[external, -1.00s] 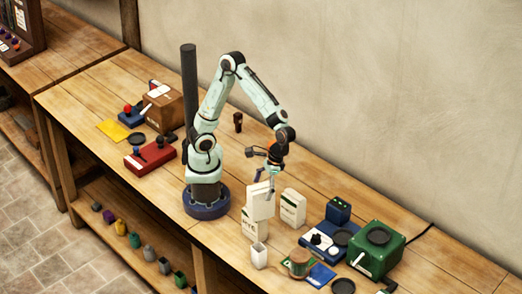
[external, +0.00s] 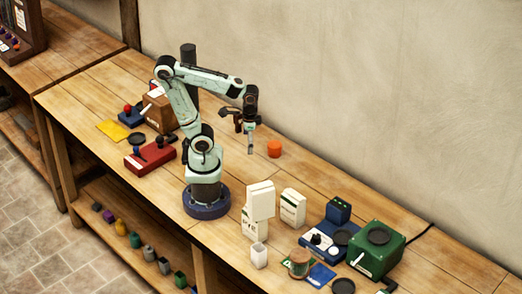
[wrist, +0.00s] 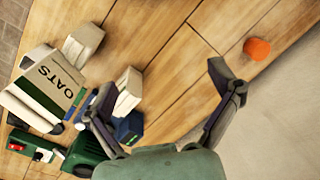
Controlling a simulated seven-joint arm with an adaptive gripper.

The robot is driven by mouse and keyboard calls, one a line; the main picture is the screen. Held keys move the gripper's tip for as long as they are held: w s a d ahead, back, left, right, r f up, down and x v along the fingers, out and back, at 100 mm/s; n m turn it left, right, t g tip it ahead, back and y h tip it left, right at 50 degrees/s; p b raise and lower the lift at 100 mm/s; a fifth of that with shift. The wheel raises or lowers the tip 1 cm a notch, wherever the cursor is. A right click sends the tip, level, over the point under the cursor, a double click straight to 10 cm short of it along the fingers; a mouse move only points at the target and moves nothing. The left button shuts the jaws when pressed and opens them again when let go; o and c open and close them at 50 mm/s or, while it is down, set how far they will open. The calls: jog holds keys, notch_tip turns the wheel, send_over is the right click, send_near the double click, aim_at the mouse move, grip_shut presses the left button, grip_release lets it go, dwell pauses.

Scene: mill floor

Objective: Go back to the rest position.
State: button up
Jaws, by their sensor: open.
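My gripper (external: 250,148) hangs in the air above the bench, pointing down, and is open and empty. In the wrist view its two fingers (wrist: 153,93) are spread wide with nothing between them. A white carton (external: 260,201) stands below and in front of it, apparently on top of another white carton (external: 247,226). A carton marked OATS (wrist: 58,88) shows at the left of the wrist view, clear of the fingers. An orange round object (external: 274,149) lies on the bench just right of my gripper and also shows in the wrist view (wrist: 257,49).
Another white carton (external: 293,208), a white cup (external: 259,256), a blue device (external: 322,240) and a green machine (external: 376,250) stand to the right. A red device (external: 150,157) and a brown box (external: 162,112) stand left. A dark post (external: 188,56) rises behind my arm. The wall borders the bench.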

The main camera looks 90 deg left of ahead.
jog(key=shift+s+a+f+m, duration=0.2)
jog(key=shift+s+a+f, duration=0.05)
jog(key=shift+s+a, duration=0.3)
jog(key=shift+s+a+f+m, duration=0.2)
jog(key=shift+s+a, duration=0.3)
jog(key=shift+s, duration=0.05)
jog(key=shift+o, duration=0.9)
